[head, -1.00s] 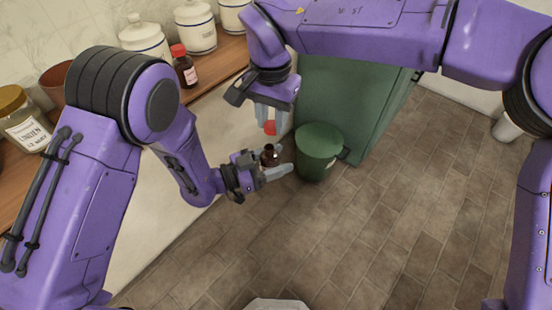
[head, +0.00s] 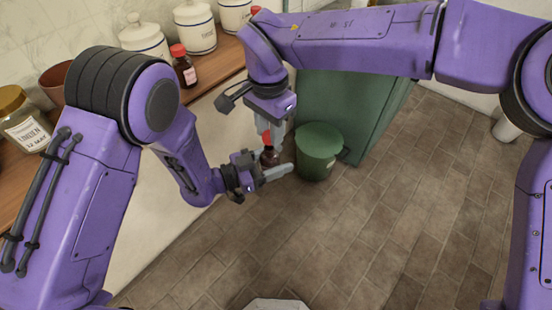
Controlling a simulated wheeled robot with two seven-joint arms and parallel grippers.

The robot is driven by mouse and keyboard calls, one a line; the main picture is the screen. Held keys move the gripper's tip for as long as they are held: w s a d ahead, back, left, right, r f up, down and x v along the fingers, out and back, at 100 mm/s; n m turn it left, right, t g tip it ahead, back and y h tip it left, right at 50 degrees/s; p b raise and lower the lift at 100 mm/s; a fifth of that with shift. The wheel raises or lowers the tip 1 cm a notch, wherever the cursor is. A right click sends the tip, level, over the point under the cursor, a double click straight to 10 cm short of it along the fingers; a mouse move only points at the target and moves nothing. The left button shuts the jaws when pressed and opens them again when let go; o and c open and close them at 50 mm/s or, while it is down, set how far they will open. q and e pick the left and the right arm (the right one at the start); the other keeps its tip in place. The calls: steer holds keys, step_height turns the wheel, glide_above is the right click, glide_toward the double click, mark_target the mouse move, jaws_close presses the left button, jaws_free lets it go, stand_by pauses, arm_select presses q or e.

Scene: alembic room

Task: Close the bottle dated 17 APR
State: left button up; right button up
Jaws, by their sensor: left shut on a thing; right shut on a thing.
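A small brown bottle (head: 270,158) is between the fingers of my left gripper (head: 274,165), which is shut on it and holds it in the air, off the counter. Its label and date cannot be read here. My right gripper (head: 268,127) is directly above, fingers pointing down, shut on a red cap (head: 267,137). The cap is at the bottle's mouth and seems to touch it; the fingers partly hide it, so I cannot tell whether it is seated.
Another brown bottle (head: 184,68) with a red cap stands on the wooden counter (head: 212,66), near white canisters (head: 195,28). A labelled jar (head: 24,122) stands at left. A green bin (head: 317,158) is just right of the held bottle, before a green cabinet (head: 345,105).

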mark_target(269, 135)
steer(key=shift+f, duration=0.2)
steer(key=shift+s+a+r, duration=0.1)
stand_by(0.5)
steer(key=shift+f, duration=0.95)
steer(key=shift+f, duration=0.55)
